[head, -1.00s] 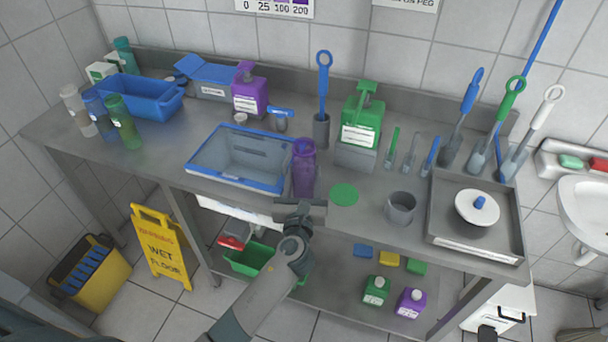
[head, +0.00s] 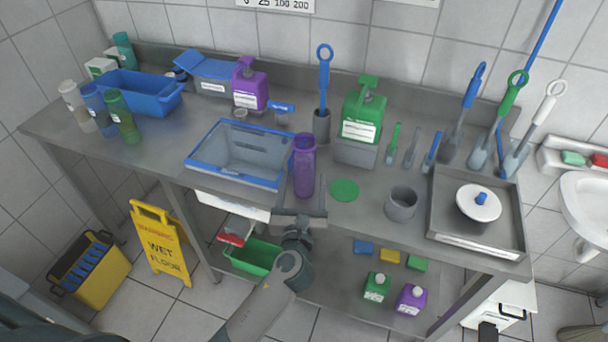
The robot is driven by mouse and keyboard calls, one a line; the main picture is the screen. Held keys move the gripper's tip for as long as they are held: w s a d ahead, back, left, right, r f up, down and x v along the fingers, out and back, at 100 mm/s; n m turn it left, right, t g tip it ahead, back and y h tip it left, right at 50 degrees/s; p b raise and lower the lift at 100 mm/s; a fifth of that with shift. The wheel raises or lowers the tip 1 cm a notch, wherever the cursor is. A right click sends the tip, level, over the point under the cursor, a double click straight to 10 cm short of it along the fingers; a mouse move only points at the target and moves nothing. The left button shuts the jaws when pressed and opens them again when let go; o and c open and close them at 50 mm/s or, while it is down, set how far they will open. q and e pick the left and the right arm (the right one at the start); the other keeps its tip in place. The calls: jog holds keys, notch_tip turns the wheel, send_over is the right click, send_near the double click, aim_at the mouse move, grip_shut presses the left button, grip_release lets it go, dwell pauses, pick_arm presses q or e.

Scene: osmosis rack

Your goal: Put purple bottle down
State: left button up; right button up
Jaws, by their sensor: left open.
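The purple bottle (head: 304,166) stands upright on the steel table, between the clear blue-rimmed tub (head: 214,172) and the flat green disc (head: 344,190). My left gripper (head: 300,214) is just in front of the bottle's base, at the table's front edge. My right gripper does not show.
A grey cup (head: 401,204) and a tray (head: 447,241) with a white-lidded pot are to the right. A green pump bottle (head: 362,115) stands behind. A blue basin (head: 140,93) and several bottles are at the left. A yellow floor sign (head: 158,245) stands below.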

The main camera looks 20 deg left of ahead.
pick_arm(q)
jog(key=b+v, duration=0.1)
jog(key=v, duration=0.6)
jog(key=shift+s, duration=0.25)
dwell(0.4)
